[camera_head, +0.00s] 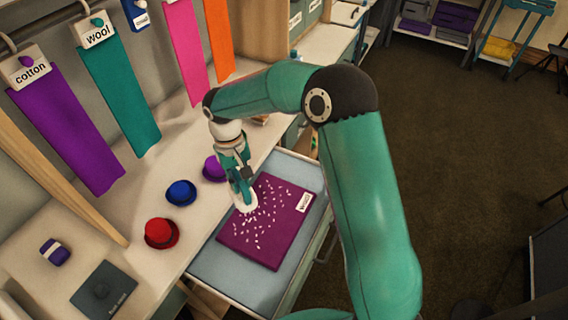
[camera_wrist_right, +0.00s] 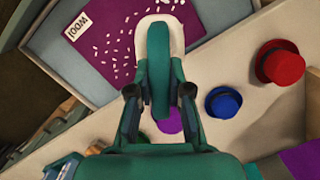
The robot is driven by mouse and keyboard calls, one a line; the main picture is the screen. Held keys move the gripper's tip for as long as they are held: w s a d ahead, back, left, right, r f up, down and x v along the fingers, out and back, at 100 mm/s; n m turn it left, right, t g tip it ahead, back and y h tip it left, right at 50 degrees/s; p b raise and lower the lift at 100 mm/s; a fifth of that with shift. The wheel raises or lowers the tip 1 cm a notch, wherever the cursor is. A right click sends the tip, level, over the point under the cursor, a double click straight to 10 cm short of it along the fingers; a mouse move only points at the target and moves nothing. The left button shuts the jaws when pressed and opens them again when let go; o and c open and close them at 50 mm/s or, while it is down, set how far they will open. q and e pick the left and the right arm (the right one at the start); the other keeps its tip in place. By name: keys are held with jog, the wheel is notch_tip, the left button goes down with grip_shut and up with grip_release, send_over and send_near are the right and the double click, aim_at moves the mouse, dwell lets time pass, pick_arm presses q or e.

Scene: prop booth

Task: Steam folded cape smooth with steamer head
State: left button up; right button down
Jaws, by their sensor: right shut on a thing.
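The folded cape (camera_head: 268,247) is a flat purple rectangle with many small white marks and a white tag. It lies on the pale blue-grey board or drawer (camera_head: 205,268). My right gripper (camera_head: 240,178) is shut on the steamer head (camera_head: 245,203), which has a teal handle and a white base. The steamer head is at the cape's upper left edge; I cannot tell whether it touches the cloth. In the right wrist view the steamer head (camera_wrist_right: 158,62) sits between the fingers, over part of the cape (camera_wrist_right: 110,50). My left gripper is not in view.
Red (camera_head: 161,233), blue (camera_head: 181,192) and purple (camera_head: 213,168) small hats stand on the counter left of the cape. A dark square plate (camera_head: 104,290) lies at the lower left. Coloured cloth strips, including a teal one (camera_head: 118,90), hang behind. Open floor lies right.

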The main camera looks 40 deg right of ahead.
jog(key=d+f+m+t+y+b, duration=0.1)
jog(key=d+f+m+b, duration=0.35)
jog(key=d+m, duration=0.95)
jog(key=shift+d+f+n+b, duration=1.1)
jog(key=shift+f+n+b, duration=0.3)
jog(key=shift+f, duration=2.55)
jog(key=s+a+b, duration=0.3)
jog(key=a, duration=0.6)
jog(key=s+a+b, duration=0.2)
jog(key=s+a, duration=0.1)
jog(key=a, duration=0.5)
jog(key=shift+s+a+b, duration=0.35)
jog(key=shift+b, duration=0.05)
